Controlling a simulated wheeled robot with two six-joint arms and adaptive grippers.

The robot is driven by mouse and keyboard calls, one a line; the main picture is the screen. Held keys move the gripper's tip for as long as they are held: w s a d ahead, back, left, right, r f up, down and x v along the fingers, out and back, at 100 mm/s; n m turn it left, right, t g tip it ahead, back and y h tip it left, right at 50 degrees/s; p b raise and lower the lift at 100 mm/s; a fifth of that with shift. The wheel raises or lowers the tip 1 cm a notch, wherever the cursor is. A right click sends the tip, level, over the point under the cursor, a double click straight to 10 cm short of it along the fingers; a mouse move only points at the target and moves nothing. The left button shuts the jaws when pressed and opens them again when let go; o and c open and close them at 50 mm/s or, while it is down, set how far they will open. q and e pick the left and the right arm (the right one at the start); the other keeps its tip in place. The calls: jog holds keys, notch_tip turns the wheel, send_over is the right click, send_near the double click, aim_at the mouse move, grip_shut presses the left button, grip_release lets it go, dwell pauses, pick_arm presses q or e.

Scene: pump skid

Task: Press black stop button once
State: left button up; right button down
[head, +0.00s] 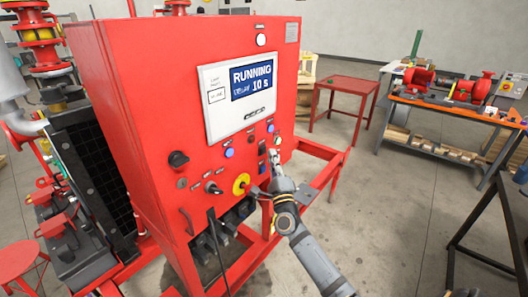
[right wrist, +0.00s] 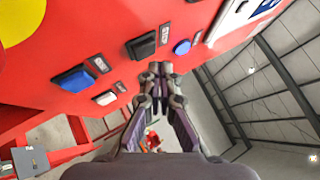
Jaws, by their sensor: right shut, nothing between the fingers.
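The red control cabinet (head: 130,110) fills the middle of the head view. A black button (head: 262,146) is on the lower right of its front, above a blue button (head: 262,167). In the right wrist view the black square button (right wrist: 141,47) has a small label beside it; I cannot read it. My right gripper (head: 273,155) is shut and empty, close to the panel just right of these buttons. Its fingertips (right wrist: 160,70) show near the black button in the right wrist view; a gap seems to separate them. My left gripper is not in view.
The cabinet display (head: 251,80) reads RUNNING and 10 s. Near the black button are a round blue button (right wrist: 182,47), a square blue one (right wrist: 74,80) and a white one (right wrist: 105,98). A workbench (head: 440,105) stands farther right.

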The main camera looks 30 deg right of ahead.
jog(key=shift+w, duration=0.15)
jog(key=shift+w+a, duration=0.15)
jog(key=shift+w, duration=0.15)
jog(key=shift+w+a+b, duration=0.15)
jog(key=shift+w+b, duration=0.2)
dwell(0.7)
dwell(0.3)
jog(key=shift+s+d+p, duration=0.3)
jog(key=shift+s+p, duration=0.1)
jog(key=shift+s, duration=0.4)
jog(key=shift+s, duration=0.1)
jog(key=s, duration=0.1)
jog(key=s+d+p, duration=0.1)
jog(key=s, duration=0.1)
jog(key=s+d+p, duration=0.1)
jog(key=shift+s, duration=0.2)
